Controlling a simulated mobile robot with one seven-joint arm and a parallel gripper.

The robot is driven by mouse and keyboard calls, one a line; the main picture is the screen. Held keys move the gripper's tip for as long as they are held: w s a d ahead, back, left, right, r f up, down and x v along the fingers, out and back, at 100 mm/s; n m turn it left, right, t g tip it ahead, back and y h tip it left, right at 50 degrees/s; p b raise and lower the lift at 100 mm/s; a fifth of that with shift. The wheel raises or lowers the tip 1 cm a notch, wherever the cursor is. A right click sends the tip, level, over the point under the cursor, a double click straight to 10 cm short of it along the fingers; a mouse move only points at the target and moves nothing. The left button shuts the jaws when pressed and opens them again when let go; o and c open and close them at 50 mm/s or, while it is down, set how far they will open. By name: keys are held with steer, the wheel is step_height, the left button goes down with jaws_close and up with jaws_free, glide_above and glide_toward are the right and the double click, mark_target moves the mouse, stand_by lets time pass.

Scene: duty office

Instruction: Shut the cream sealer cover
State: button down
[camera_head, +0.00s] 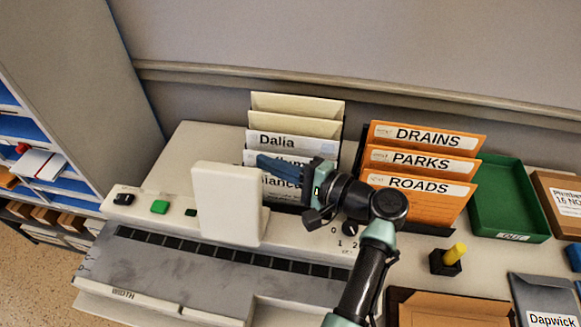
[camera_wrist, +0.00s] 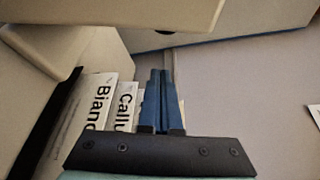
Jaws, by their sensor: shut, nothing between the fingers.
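The cream sealer cover (camera_head: 228,205) stands upright on the sealer (camera_head: 180,262), a long cream and grey machine with a row of black segments along its front. My gripper (camera_head: 262,162) is shut and empty, its blue fingers pointing left. Its tips are close to the cover's upper right edge, in front of the white folders; I cannot tell whether they touch the cover. In the wrist view the shut blue fingers (camera_wrist: 160,85) are in the middle, and a cream panel, probably the cover (camera_wrist: 135,18), hangs across the top.
White folders (camera_head: 270,142) stand behind the sealer, with orange folders (camera_head: 415,170) to their right. A green tray (camera_head: 512,205) and a yellow-handled stamp (camera_head: 453,254) are further right. A green button (camera_head: 160,207) is left of the cover. A wall closes off the back.

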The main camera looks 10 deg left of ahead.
mark_target(252, 172)
steer(key=shift+s+a+r+p, duration=0.25)
steer(key=shift+s+a+p, duration=0.25)
steer(key=shift+s+a, duration=0.2)
steer(key=shift+s+a+r+p, duration=0.25)
steer(key=shift+s+a+p, duration=0.25)
steer(key=shift+s+a, duration=0.15)
steer(key=shift+f+n+b, duration=0.1)
steer(key=shift+n+b, duration=0.2)
steer(key=shift+b, duration=0.1)
